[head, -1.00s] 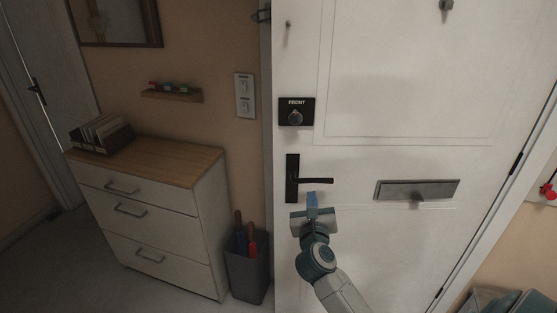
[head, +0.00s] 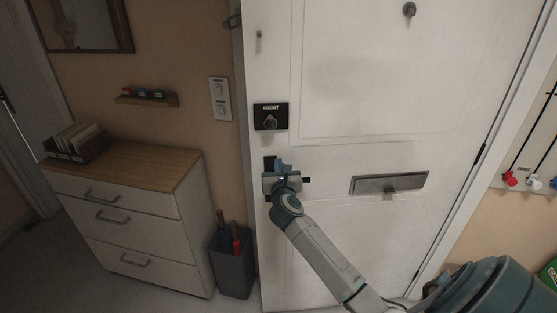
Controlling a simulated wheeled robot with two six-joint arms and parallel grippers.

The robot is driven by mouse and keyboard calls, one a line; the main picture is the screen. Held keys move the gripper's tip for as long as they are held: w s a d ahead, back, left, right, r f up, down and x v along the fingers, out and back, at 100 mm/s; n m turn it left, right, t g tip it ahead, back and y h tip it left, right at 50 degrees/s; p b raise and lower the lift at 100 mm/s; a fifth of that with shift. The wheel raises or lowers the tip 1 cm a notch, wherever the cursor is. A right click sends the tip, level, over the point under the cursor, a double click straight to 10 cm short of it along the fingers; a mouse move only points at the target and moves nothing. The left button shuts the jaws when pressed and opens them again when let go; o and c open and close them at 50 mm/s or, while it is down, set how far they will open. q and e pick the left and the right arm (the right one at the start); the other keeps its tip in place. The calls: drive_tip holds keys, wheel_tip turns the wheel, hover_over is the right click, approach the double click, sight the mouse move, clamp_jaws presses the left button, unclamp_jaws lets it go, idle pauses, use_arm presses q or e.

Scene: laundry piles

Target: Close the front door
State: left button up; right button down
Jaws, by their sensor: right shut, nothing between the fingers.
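The white front door (head: 390,100) fills the middle of the head view. Its left edge lies close along the grey frame (head: 238,90); I cannot tell whether it is latched. A black lock plate marked FRONT (head: 271,116) sits above the black door handle (head: 269,161), and a metal letter slot (head: 389,183) is to the right. My right gripper (head: 279,166) is shut and empty, in front of the handle, and hides most of it. I cannot tell whether it touches the handle or door. My left gripper is not in view.
A white chest of drawers (head: 130,225) with a wooden top and a grey bin (head: 232,268) with umbrellas stand left of the door. A small key shelf (head: 147,99) and a switch plate (head: 220,99) are on the wall. Hooks with coloured ends (head: 510,178) are at the right.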

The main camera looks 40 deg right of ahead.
drive_tip(key=shift+w+d, duration=0.3)
drive_tip(key=shift+w, duration=0.2)
